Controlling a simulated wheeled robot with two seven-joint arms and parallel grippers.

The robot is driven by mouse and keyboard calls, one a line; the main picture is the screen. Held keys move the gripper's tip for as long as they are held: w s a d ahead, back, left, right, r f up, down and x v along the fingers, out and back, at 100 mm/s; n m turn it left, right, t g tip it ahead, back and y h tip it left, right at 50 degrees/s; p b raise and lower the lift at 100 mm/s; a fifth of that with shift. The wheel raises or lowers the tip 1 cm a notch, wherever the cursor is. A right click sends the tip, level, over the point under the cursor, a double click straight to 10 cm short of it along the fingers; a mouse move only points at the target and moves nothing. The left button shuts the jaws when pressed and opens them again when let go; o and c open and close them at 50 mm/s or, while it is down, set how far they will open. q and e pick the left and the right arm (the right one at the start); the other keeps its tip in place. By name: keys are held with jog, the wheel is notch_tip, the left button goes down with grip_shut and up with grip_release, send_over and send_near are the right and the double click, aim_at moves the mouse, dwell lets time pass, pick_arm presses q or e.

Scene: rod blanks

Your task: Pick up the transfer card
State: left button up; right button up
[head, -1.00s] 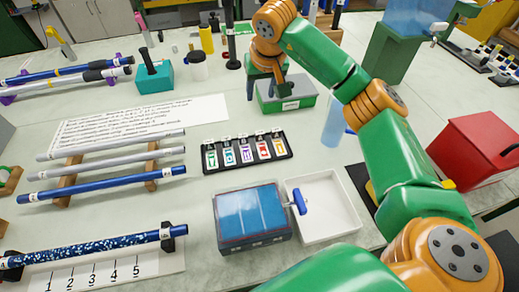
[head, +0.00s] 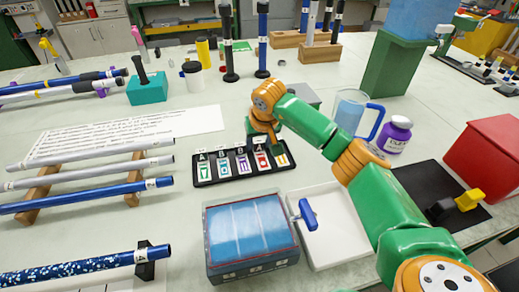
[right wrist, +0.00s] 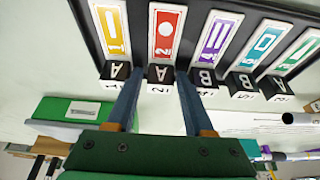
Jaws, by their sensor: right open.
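Several cards stand in a black rack (head: 235,178) in the middle of the table, with green, teal, purple, red and yellow marks. I cannot tell by name which is the transfer card. My right gripper (head: 274,142) is at the rack's right end, near the red card (head: 262,161) and the yellow card (head: 281,155), partly covering that end. In the right wrist view, its fingers (right wrist: 157,100) are open and apart. The red card (right wrist: 165,35) and its label block lie ahead, between the finger lines, with no card visibly gripped. My left gripper is not in view.
A blue-topped box (head: 250,235) and a white tray (head: 335,228) stand in front of the rack. A clear pitcher (head: 349,108) and purple jar (head: 397,135) stand right of my arm. Rods on wooden rests (head: 35,190) lie left.

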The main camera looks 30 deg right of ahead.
grip_shut()
jog(key=shift+r, duration=0.1)
